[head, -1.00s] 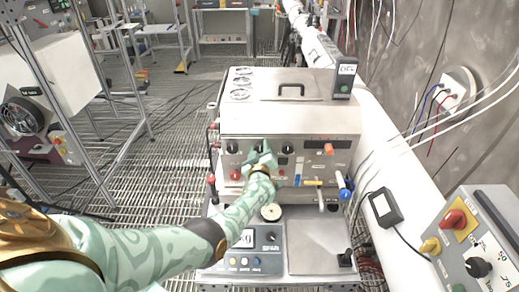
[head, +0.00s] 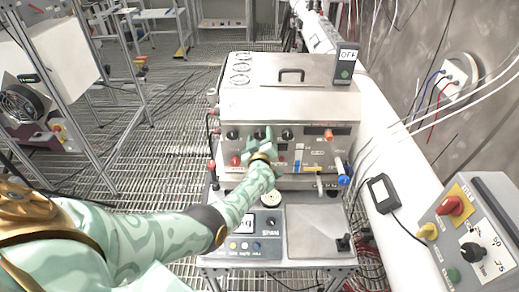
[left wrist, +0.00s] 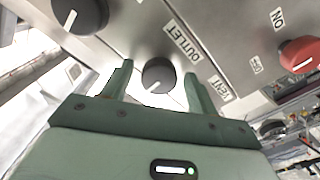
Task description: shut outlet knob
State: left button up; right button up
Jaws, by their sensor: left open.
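The outlet knob is a round black knob with a white pointer line. It shows in the left wrist view (left wrist: 158,74) below the OUTLET label (left wrist: 181,40), with its line slanting to the lower left. My left gripper (left wrist: 158,70) is open, with one finger on each side of this knob and a visible gap at both sides. In the head view my left gripper (head: 262,136) is at the front panel of the steel machine (head: 290,100) and hides most of the middle black knob. My right gripper is not in view.
Other black knobs (head: 232,134) (head: 287,134) flank the gripper on the panel. A red knob (left wrist: 300,54) and a VENT label (left wrist: 219,88) are to the right in the wrist view. A control box (head: 472,235) stands at right. Cables hang along the right wall.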

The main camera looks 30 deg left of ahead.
pick_arm(q)
jog(key=p+v, duration=0.9)
jog(key=v, duration=0.6)
jog(key=shift+s+d, duration=0.25)
jog(key=shift+d, duration=0.05)
